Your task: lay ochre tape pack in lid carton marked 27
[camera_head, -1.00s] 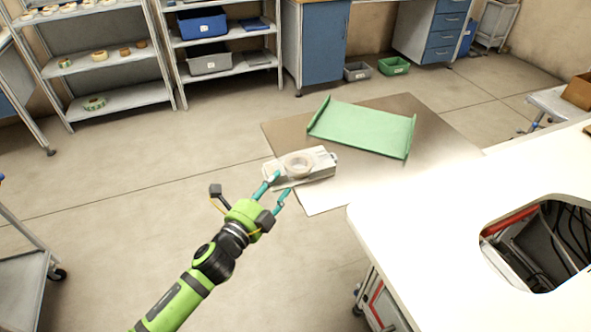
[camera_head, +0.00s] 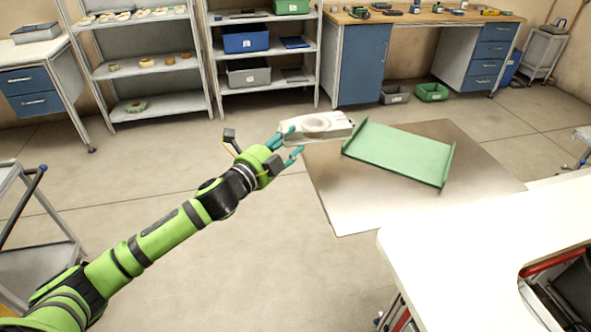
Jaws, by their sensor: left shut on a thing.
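My left gripper (camera_head: 290,143) is shut on the left end of a pale, box-shaped pack (camera_head: 338,129). A beige tape ring (camera_head: 316,123) shows on top of it. The pack is held beyond the far left corner of the grey mat or tabletop. Its colour looks whitish to beige rather than clear ochre. I cannot read the number 27 on anything, so I cannot tell which container is the marked lid carton. My right gripper is not in view.
A green tray with raised ends (camera_head: 400,155) lies on the grey-brown surface (camera_head: 350,210). A white worktop (camera_head: 450,255) is at lower right. Shelves behind hold tape rolls (camera_head: 145,64), a blue bin (camera_head: 246,38) and a grey bin (camera_head: 248,72). Open floor lies at left.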

